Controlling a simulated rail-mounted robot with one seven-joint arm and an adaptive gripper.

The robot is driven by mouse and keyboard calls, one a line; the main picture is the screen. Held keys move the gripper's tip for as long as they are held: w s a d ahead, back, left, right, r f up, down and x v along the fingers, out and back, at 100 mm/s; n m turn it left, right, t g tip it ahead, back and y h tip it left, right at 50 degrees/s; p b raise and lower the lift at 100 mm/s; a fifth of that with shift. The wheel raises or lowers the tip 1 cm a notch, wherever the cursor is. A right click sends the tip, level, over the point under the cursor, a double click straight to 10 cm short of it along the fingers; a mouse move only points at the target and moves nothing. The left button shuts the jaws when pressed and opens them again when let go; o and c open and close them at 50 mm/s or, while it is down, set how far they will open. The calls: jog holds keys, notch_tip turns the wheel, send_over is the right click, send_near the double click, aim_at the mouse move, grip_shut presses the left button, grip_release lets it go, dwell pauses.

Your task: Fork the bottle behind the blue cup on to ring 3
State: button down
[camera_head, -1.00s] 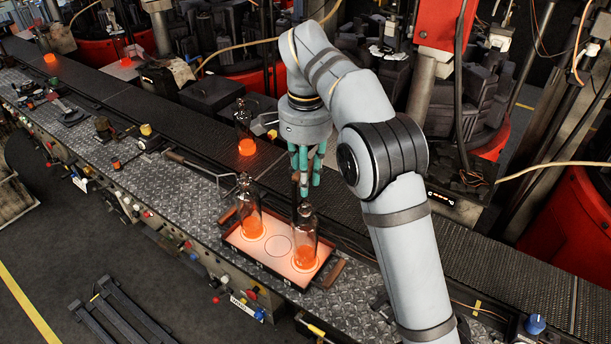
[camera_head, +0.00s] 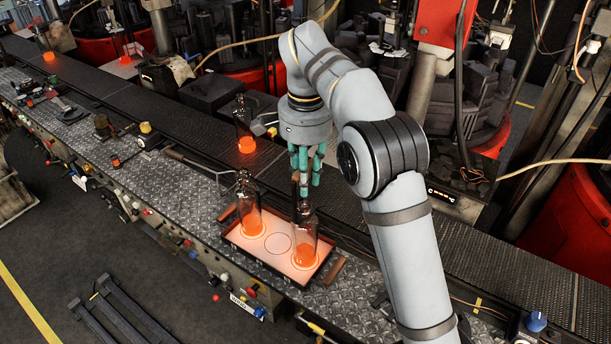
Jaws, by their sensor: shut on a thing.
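My gripper (camera_head: 304,180) is shut on a slim brown upright handle (camera_head: 296,183), above the right bottle (camera_head: 304,235). What the handle's lower end touches is hard to make out. The right bottle stands upright at the right end of the tray (camera_head: 232,239), glowing orange at its base. A second glowing bottle (camera_head: 249,205) stands upright to its left. Between them an empty dark ring (camera_head: 278,244) shows on the pale tray floor. Another bottle (camera_head: 244,125) stands on the dark conveyor behind. I cannot make out a blue cup or any ring number.
The dark conveyor (camera_head: 190,128) runs behind the metal bench (camera_head: 150,185). A long rod tool (camera_head: 197,163) lies left of the tray, its end close to the left bottle. Another glowing bottle (camera_head: 48,56) stands far left. Red machines (camera_head: 570,205) stand behind.

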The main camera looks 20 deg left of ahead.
jog(key=s+a+b, duration=0.2)
jog(key=s+b, duration=0.2)
jog(key=s, duration=0.4)
jog(key=shift+a, duration=0.2)
dwell(0.9)
jog(key=shift+r, duration=0.15)
notch_tip(320, 180, up, 6)
jog(key=p, duration=0.6)
jog(key=shift+p, duration=0.3)
jog(key=shift+s, duration=0.1)
dwell(0.3)
